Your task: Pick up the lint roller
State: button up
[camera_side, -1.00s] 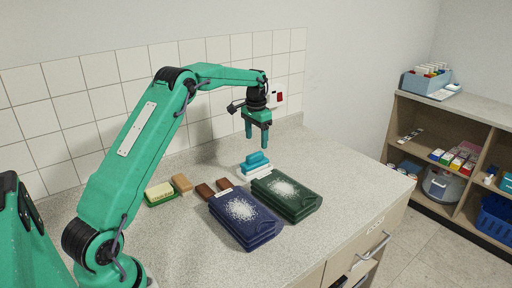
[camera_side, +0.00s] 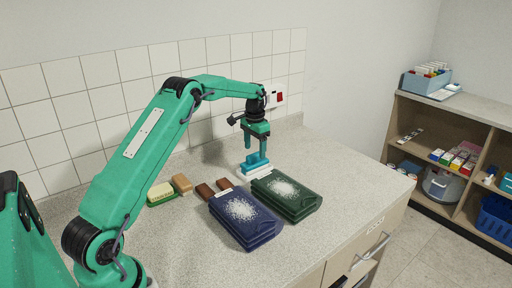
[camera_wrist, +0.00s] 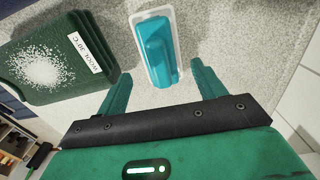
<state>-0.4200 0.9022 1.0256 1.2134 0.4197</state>
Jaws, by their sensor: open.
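A teal object with a raised, rounded top sits on a white base near the back of the counter; I take it as the lint roller (camera_side: 256,164). In the wrist view the lint roller (camera_wrist: 153,50) lies in a pale, rounded-corner tray (camera_wrist: 140,22), ahead of and between the lines of the fingers. My gripper (camera_side: 255,152) points down just over the teal object, its fingers apart. In the wrist view my gripper (camera_wrist: 160,76) is open, with one green finger on each side and nothing held. The side view does not show clearly whether a fingertip touches the object.
A dark green folded item (camera_side: 287,196) with a white speckled patch lies close in front, beside a dark blue one (camera_side: 243,218). Brown blocks (camera_side: 205,191), a tan block (camera_side: 181,183) and a yellow-topped green sponge (camera_side: 160,193) lie left. The tiled wall (camera_side: 180,62) rises behind.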

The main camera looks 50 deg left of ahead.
aim_at(255, 154)
jog(key=shift+f, duration=2.55)
jog(key=c, duration=1.1)
jog(key=shift+r, duration=0.75)
jog(key=r, duration=0.3)
jog(key=shift+d, duration=0.2)
jog(key=d+r, duration=0.2)
jog(key=d, duration=0.1)
jog(key=s+d+r, duration=0.1)
jog(key=d+r, duration=0.1)
jog(key=d, duration=0.2)
jog(key=d+r, duration=0.2)
jog(key=d, duration=0.2)
jog(key=shift+s+d+r, duration=0.1)
jog(key=shift+s+r, duration=0.1)
jog(key=shift+r, duration=0.1)
